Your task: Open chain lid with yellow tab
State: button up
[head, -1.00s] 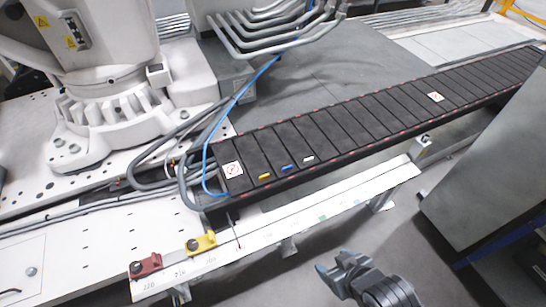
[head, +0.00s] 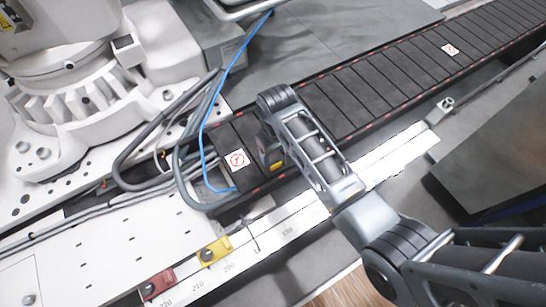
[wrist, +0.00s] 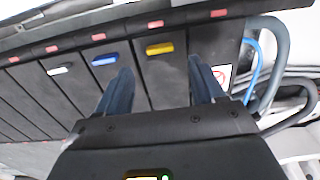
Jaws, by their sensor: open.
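The yellow tab (wrist: 160,49) sits near the edge of a dark chain lid (wrist: 166,84) in the wrist view. My gripper (wrist: 162,76) is open, its two blue-grey fingers spread either side of this lid, with the tab just beyond the fingertips and centred between them. The fingers hold nothing; whether they touch the chain cannot be told. The lid lies flat in line with its neighbours. In the head view my gripper (head: 270,148) is over the near end of the cable chain (head: 350,95), and a bit of yellow shows beside it.
A blue tab (wrist: 104,60) and a white tab (wrist: 60,71) are on the neighbouring lids. A lid with a warning sticker (head: 236,159) and a blue cable (head: 203,140) lie to the left. A white ruled rail (head: 290,228) with yellow (head: 214,250) and red (head: 157,285) clamps runs in front.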

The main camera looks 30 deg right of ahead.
aim_at(276, 165)
notch_tip(276, 165, down, 6)
jog(key=shift+f+b, duration=0.25)
jog(key=shift+b, duration=0.4)
jog(key=shift+c, duration=0.4)
grip_shut()
